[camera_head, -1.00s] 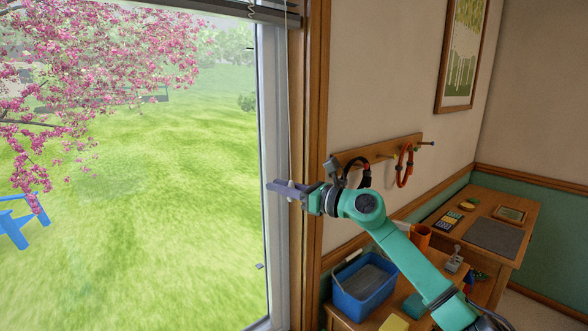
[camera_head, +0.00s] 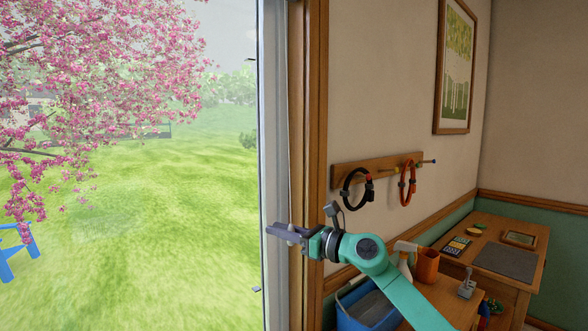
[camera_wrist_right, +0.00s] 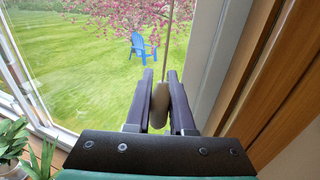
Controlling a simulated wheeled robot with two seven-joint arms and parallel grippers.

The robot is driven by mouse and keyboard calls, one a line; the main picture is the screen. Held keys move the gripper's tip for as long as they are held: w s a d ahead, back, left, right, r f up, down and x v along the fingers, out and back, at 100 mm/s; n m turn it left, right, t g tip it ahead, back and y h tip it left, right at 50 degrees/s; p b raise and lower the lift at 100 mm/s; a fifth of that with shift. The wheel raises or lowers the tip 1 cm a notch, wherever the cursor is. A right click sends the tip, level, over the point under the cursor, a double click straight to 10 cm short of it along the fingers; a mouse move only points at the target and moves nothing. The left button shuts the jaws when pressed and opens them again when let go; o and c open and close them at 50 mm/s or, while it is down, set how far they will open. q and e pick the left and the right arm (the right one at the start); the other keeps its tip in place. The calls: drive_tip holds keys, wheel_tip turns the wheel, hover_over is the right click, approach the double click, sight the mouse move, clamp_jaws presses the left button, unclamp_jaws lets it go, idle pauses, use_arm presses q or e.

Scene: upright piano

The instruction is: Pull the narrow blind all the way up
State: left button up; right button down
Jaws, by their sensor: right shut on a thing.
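My right gripper (camera_head: 281,232) is shut on the small pale pull knob (camera_head: 291,238) of a thin cord (camera_head: 289,130), beside the right edge of the window. In the right wrist view, the brownish knob (camera_wrist_right: 159,105) sits between the two dark fingers (camera_wrist_right: 160,76), and the cord (camera_wrist_right: 166,40) runs up from it. The blind itself is not in view now; the glass is clear to the top of the head view. My left gripper is not in view.
A peg rail (camera_head: 375,172) with a black and an orange loop is on the wall right of the window frame. Below it are a blue bin (camera_head: 368,306), a spray bottle (camera_head: 404,258) and an orange cup (camera_head: 427,266). A plant (camera_wrist_right: 14,140) shows in the wrist view.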

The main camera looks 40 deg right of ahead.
use_arm(q)
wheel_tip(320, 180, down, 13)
drive_tip(key=b, duration=1.3)
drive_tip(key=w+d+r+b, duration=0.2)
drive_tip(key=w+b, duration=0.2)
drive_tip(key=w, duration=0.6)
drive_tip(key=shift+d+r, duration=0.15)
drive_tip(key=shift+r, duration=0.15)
